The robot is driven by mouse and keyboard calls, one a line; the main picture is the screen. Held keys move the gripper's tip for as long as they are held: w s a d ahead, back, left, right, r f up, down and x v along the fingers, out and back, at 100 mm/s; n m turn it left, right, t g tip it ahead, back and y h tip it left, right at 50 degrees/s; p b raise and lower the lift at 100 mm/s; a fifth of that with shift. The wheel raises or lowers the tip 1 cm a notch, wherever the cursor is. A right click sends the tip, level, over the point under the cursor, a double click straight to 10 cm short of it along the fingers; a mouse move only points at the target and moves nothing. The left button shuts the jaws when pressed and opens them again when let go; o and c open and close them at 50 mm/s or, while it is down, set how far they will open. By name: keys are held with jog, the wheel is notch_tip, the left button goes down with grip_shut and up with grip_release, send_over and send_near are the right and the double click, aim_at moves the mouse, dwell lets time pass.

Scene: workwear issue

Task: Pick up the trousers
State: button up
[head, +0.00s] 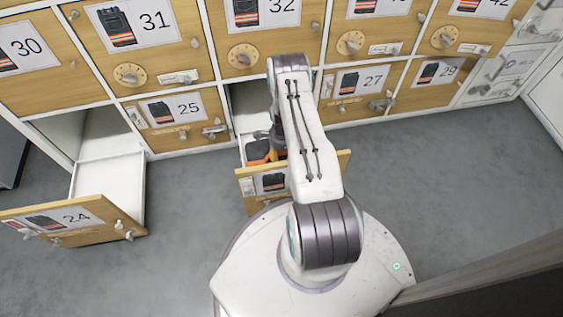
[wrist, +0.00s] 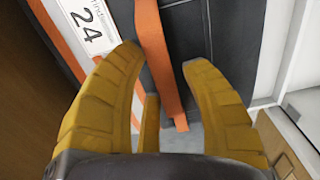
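The trousers (head: 257,151) are dark with orange bands and lie folded in the pulled-out drawer (head: 245,186) below locker 32, partly hidden by my arm. In the wrist view, dark fabric (wrist: 228,45) with an orange band fills the upper middle, and a white label reading 24 is at the upper left. My gripper (wrist: 162,60) has yellow fingers spread apart, with the orange band showing between them. I cannot tell whether the fingertips touch the fabric. In the head view, my gripper (head: 274,155) is down at the drawer, mostly hidden by my arm.
Another drawer, marked 24 (head: 112,190), stands open and empty at the left. Closed lockers 25 (head: 180,118), 27 (head: 362,90) and 29 are beside the open drawer. A dark panel edge (head: 490,270) is at the lower right.

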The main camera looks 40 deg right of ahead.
grip_shut()
jog(key=shift+r, duration=0.1)
dwell(0.4)
